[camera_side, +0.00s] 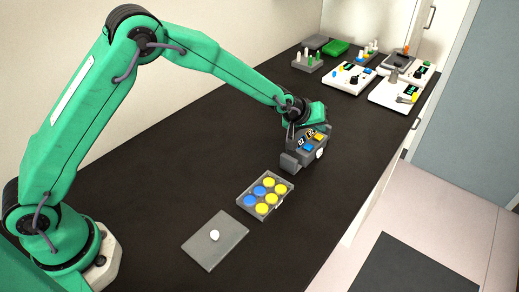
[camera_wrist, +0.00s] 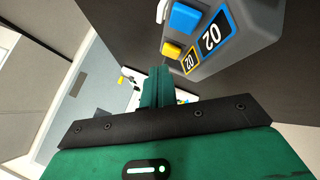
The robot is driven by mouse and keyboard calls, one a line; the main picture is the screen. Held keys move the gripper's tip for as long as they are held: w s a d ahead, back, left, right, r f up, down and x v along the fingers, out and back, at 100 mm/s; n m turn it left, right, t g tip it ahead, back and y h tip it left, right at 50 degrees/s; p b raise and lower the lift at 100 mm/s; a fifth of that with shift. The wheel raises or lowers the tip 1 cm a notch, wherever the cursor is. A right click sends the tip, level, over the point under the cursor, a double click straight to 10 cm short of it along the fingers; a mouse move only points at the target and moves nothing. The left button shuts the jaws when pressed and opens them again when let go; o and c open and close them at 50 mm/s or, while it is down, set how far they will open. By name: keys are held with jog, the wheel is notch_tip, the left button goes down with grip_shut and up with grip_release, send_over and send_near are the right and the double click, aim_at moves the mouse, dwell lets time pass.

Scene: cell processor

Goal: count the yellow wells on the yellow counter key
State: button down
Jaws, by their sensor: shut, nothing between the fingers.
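The grey counter (camera_side: 290,161) stands on the bench with a blue key (camera_side: 308,144) and a yellow key (camera_side: 320,137). In the wrist view the blue key (camera_wrist: 185,18) and yellow key (camera_wrist: 171,50) each sit beside a display reading 02. My gripper (camera_wrist: 159,70) is shut and empty, its tips close to the yellow key; I cannot tell if they touch it. In the side view the tips are hard to make out near the counter. The open well plate (camera_side: 246,209) holds two blue wells (camera_side: 255,195) and several yellow wells (camera_side: 271,198).
A flat grey lid (camera_side: 200,249) with a white knob lies in front of the plate. The bench's right edge drops to the floor.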

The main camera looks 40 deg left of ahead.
jog(key=shift+f, duration=0.75)
dwell(0.9)
jog(key=shift+r, duration=0.75)
jog(key=shift+f, duration=0.6)
dwell(2.1)
jog(key=shift+r, duration=0.6)
jog(key=shift+r, duration=2.55)
